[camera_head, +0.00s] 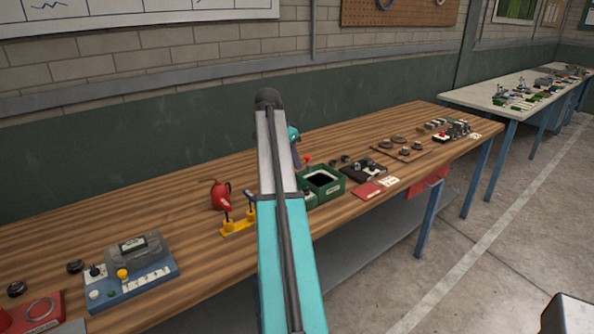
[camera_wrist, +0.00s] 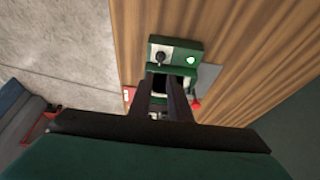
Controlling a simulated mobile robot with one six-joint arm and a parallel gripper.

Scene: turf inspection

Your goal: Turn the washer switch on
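A green panel (camera_wrist: 184,49) in the wrist view carries a small dark toggle switch (camera_wrist: 160,57) on its left and a bright green lamp (camera_wrist: 191,59) on its right. I cannot read a washer label, and the lever's position is too small to tell. My gripper (camera_wrist: 160,77) shows two dark fingers apart with nothing between them. They hang over a green open box (camera_wrist: 157,70) beside the panel, and their tips point toward the panel. In the head view this green box (camera_head: 335,187) sits right of my arm; the panel is mostly hidden behind my arm.
On the wooden bench (camera_head: 180,205), a red can (camera_head: 219,194) and a yellow stand (camera_head: 236,228) are left of my arm. A blue control box (camera_head: 130,275) is farther left. A black device (camera_head: 364,170) and red booklet (camera_head: 367,190) lie right. The bench's back is mostly clear.

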